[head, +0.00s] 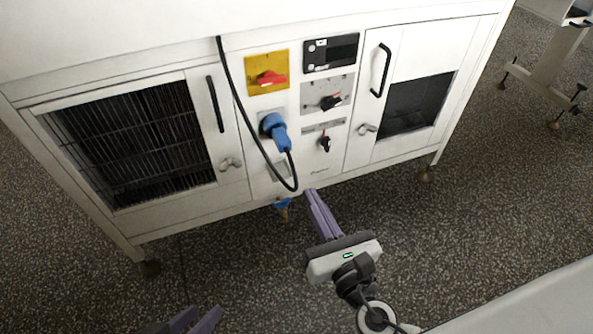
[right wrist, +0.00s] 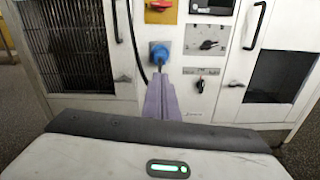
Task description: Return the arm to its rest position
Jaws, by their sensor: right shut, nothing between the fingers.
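My right gripper (head: 311,194) is in front of the white enrober cabinet (head: 190,222), pointing at its lower front edge. Its purple fingers are together with nothing between them. In the right wrist view the shut fingers (right wrist: 160,80) point at the control panel, their tips overlapping the view just below the blue plug (right wrist: 159,53). I cannot tell how near they are to the cabinet. My left gripper (head: 196,316) shows only at the bottom edge of the head view. Its purple fingertips are apart with nothing seen between them; the rest is cut off.
The panel carries a red switch on a yellow plate (head: 267,75), black knobs (head: 330,102) and a blue plug (head: 276,130) with a looping black cable (head: 258,140). Doors with black handles (head: 215,104) flank it. Speckled floor (head: 490,220) is clear at right. A white-framed stand (head: 548,55) is at upper right.

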